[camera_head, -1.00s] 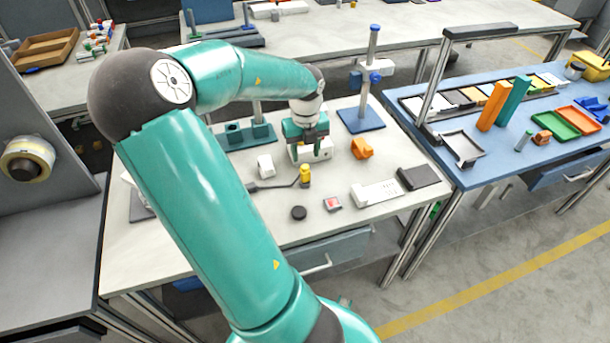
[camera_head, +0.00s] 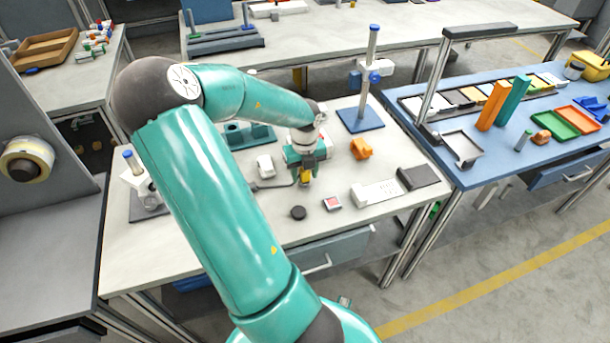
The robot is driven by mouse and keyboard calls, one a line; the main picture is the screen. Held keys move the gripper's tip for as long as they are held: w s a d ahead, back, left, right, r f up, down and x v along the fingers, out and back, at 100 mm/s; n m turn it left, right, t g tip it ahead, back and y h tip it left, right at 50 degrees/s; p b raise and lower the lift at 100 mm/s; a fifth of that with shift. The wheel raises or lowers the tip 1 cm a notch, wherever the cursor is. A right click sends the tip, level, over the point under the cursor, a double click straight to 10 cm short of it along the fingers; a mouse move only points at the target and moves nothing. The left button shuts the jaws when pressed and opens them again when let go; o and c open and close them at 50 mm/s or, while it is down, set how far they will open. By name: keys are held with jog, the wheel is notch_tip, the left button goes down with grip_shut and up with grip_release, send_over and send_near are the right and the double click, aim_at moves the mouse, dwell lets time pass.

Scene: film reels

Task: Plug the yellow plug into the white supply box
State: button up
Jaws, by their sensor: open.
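The yellow plug (camera_head: 305,179) stands on the light workbench, with its dark cable running left across the top. My gripper (camera_head: 305,173) is open and low over the plug, with its fingers around or just beside the plug's upper part; contact cannot be told. The white supply box (camera_head: 327,151) seems to be just behind my gripper, which hides most of it, including any socket.
A white block (camera_head: 265,166) lies left of the plug and an orange piece (camera_head: 361,148) right of it. A black disc (camera_head: 298,213), a red-topped button box (camera_head: 332,203) and a long white slotted unit (camera_head: 375,193) are nearer the front. A blue-based post stand (camera_head: 361,118) rises behind.

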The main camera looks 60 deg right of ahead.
grip_shut()
jog(key=shift+w+r, duration=0.1)
jog(key=shift+r, duration=0.05)
